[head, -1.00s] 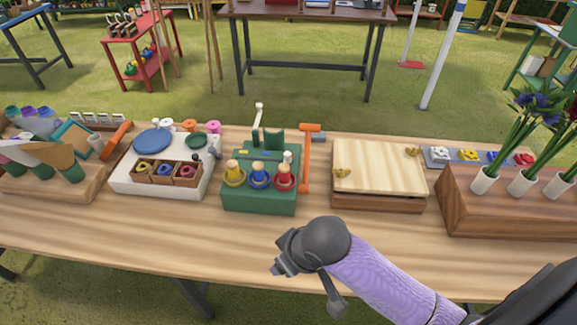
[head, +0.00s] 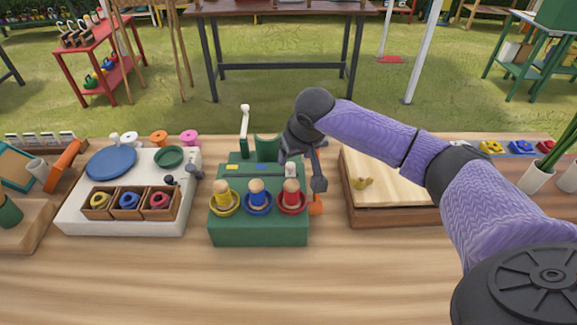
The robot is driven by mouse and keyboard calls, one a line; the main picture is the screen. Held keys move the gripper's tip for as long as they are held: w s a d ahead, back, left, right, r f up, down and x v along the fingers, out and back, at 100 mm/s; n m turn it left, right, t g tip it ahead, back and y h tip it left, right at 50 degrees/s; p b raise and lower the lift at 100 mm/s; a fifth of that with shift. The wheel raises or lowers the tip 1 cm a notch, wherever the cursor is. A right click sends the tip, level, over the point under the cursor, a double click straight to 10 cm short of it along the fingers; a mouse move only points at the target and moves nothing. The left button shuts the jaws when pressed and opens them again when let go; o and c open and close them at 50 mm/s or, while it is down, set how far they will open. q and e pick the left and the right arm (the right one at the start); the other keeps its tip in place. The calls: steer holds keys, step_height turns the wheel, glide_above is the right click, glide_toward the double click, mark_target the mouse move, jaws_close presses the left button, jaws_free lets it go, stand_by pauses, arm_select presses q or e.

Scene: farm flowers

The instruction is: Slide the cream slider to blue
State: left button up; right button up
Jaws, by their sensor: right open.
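The green box (head: 258,230) stands on the wooden table in the middle of the head view. On its top, a slot runs left to right, with a yellow mark (head: 232,167) at left and a blue mark (head: 260,168) near the middle. The cream slider (head: 289,170) is at the right end of the slot, right of the blue mark. My right gripper (head: 304,168) is open, over the box's right end and close to the slider; whether it touches is unclear. Its wrist hides part of the box's back right. My left gripper is not in view.
Yellow, blue and red pegs with rings (head: 257,200) stand along the box's front. A white board (head: 85,222) with a ring tray is at left. A wooden box (head: 390,215) is at right, partly behind my arm. The table front is clear.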

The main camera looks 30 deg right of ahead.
mark_target(291, 165)
steer(key=b+x, duration=0.1)
steer(key=x, duration=0.3)
jaws_close()
stand_by(1.4)
